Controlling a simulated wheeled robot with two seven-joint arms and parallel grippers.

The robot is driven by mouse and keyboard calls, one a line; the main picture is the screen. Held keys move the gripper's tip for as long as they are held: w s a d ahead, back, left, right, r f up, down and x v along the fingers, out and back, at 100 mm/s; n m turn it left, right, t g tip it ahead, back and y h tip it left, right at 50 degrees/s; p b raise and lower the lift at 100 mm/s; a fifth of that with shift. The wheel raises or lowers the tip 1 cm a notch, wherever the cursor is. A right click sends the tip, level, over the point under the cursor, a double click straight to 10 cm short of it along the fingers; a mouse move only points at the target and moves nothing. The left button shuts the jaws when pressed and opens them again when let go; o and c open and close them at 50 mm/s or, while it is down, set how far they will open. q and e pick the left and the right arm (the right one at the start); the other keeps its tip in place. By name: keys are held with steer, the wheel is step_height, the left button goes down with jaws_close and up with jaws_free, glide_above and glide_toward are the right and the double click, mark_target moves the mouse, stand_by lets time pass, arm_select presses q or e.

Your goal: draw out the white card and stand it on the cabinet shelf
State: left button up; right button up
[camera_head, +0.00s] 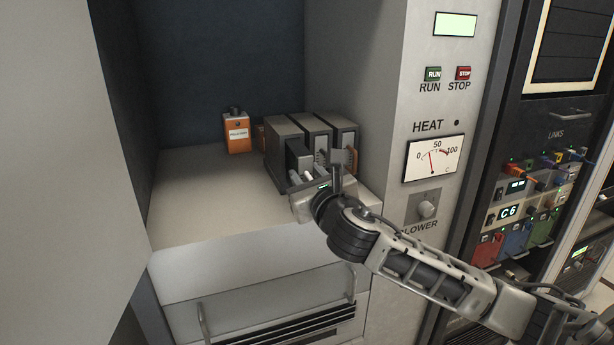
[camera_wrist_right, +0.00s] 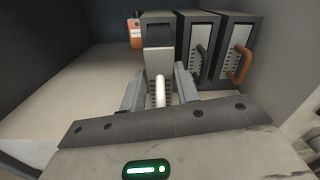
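The white card (camera_wrist_right: 160,66) has a pale front plate, a dark top and a white handle (camera_wrist_right: 160,92). It juts forward from the leftmost slot of the rack, and its dark body (camera_head: 299,156) shows in the head view. My right gripper (camera_wrist_right: 160,86) has one finger on each side of the card's front, with the handle between them, and appears shut on the card's sides. In the head view my right gripper (camera_head: 302,177) partly hides the card's front. The cabinet shelf (camera_head: 215,205) is pale, with bare space left of the rack. My left gripper is not in view.
An orange labelled box (camera_head: 236,133) stands at the back of the shelf. Two neighbouring slots hold cards with a dark handle (camera_wrist_right: 201,62) and a brown handle (camera_wrist_right: 240,66). The cabinet's side wall and the gauge panel (camera_head: 434,157) are on the right.

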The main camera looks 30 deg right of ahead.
steer(key=shift+c, duration=0.9)
steer(key=shift+s+f, duration=0.1)
steer(key=shift+s, duration=0.05)
steer(key=shift+v, duration=2.8)
jaws_close()
steer(key=shift+s, duration=0.15)
steer(key=shift+v, duration=1.6)
steer(key=shift+s, duration=0.1)
